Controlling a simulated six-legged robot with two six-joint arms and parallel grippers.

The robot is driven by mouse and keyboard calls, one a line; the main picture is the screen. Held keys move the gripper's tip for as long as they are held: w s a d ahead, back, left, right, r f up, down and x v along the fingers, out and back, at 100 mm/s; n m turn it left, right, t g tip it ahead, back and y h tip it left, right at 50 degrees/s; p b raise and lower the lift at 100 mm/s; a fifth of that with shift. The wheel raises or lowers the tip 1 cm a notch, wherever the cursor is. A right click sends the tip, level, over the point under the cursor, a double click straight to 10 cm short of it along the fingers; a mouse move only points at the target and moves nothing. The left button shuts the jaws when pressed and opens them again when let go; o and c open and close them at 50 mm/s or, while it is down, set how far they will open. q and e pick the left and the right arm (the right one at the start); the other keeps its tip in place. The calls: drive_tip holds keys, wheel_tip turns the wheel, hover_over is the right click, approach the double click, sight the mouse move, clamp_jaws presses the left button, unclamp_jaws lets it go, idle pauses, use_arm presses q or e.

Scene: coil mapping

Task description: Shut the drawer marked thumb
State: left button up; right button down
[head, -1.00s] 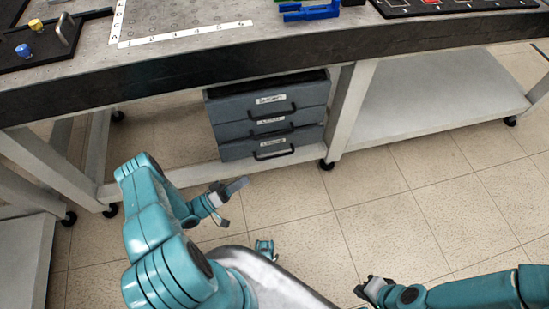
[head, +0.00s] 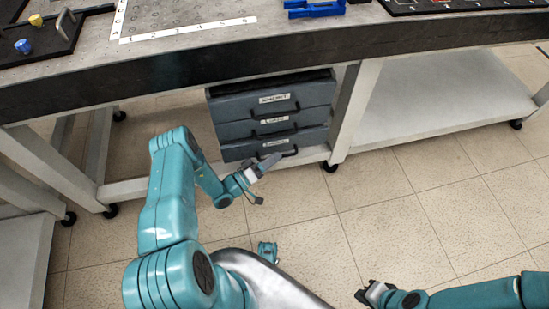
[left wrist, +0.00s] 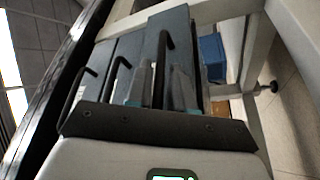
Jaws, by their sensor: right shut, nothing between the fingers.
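A dark grey drawer unit (head: 229,108) stands under the bench, with three labelled drawers and black bar handles. The labels are too blurred for me to read surely, so I cannot tell which says thumb. The unit also shows, turned sideways, in the left wrist view (left wrist: 174,27); there the rightmost drawer front reaches highest. My left gripper (head: 268,164) is in front of the bottom drawer (head: 236,152), overlapping its handle; contact cannot be told. My right gripper (head: 367,294) is shut and empty, low over the floor, away from the drawers.
The bench top (head: 190,58) overhangs the unit, and a white bench leg (head: 350,110) stands right beside it. A low white shelf (head: 440,98) lies further right. The tiled floor (head: 400,190) in front is clear. Blue parts (head: 316,9) lie on the bench.

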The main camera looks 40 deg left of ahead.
sight(277, 148)
use_arm(q)
drive_tip(key=shift+w+d+r, duration=0.1)
drive_tip(key=shift+w+d, duration=0.05)
drive_tip(key=shift+w, duration=0.2)
clamp_jaws()
drive_tip(key=shift+w+a+b, duration=0.65)
drive_tip(key=shift+w+a, duration=0.1)
drive_tip(key=shift+a, duration=0.3)
unclamp_jaws()
drive_tip(key=shift+w, duration=0.1)
drive_tip(key=p+v, duration=0.2)
drive_tip(key=v, duration=1.4)
drive_tip(key=shift+s, duration=0.3)
